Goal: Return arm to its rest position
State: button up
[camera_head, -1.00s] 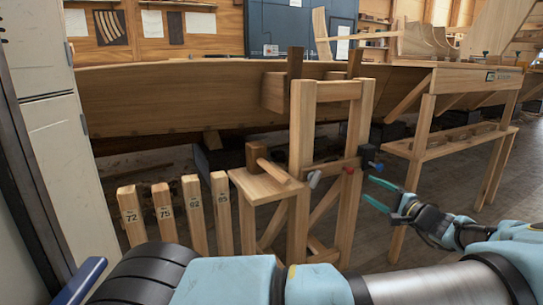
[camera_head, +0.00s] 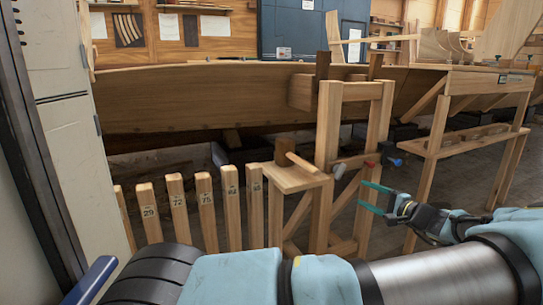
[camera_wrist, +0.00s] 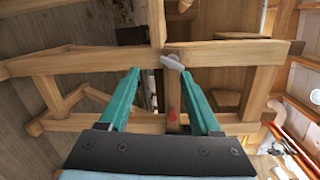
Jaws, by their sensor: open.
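My gripper (camera_head: 374,198) is open, with its two green fingers apart and nothing between them. In the head view it is at the right of the wooden stand (camera_head: 325,150), in front of the hull. My arm reaches along the bottom right of that view. In the wrist view my gripper (camera_wrist: 165,92) points at a wooden frame (camera_wrist: 225,52). A grey knob (camera_wrist: 171,62) and a small red part (camera_wrist: 172,115) show beyond and between the fingers. I cannot tell whether the fingers touch the frame.
A wooden mallet (camera_head: 284,152) rests on the stand's small shelf (camera_head: 290,178). Several numbered posts (camera_head: 178,206) stand to its left. A pale cabinet (camera_head: 68,120) is at the left edge. The wooden hull (camera_head: 200,100) spans the back. A wooden trestle (camera_head: 435,150) stands at right.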

jog(key=s+a+f+n+g, duration=0.15)
jog(key=a+g, duration=0.25)
jog(key=a, duration=0.4)
jog(key=a+f+n+g, duration=0.2)
jog(key=a+n+g, duration=0.1)
jog(key=a, duration=0.6)
jog(key=s+a+f+n+g, duration=0.15)
jog(key=a+g, duration=0.25)
jog(key=a, duration=0.4)
jog(key=s+a+r+n+g+h, duration=0.1)
jog(key=s+a+n+g+h, duration=0.25)
jog(key=s+a, duration=0.25)
jog(key=s+a+r+n+t+h, duration=0.2)
jog(key=s+a+r+n+h, duration=0.15)
jog(key=s+r+h, duration=0.4)
notch_tip(320, 180, up, 29)
jog(key=s+y+p, duration=0.2)
jog(key=p, duration=2.6)
jog(key=shift+s+a+r+p, duration=0.2)
jog(key=shift+s+a+p, duration=0.1)
jog(key=shift+s+a, duration=0.1)
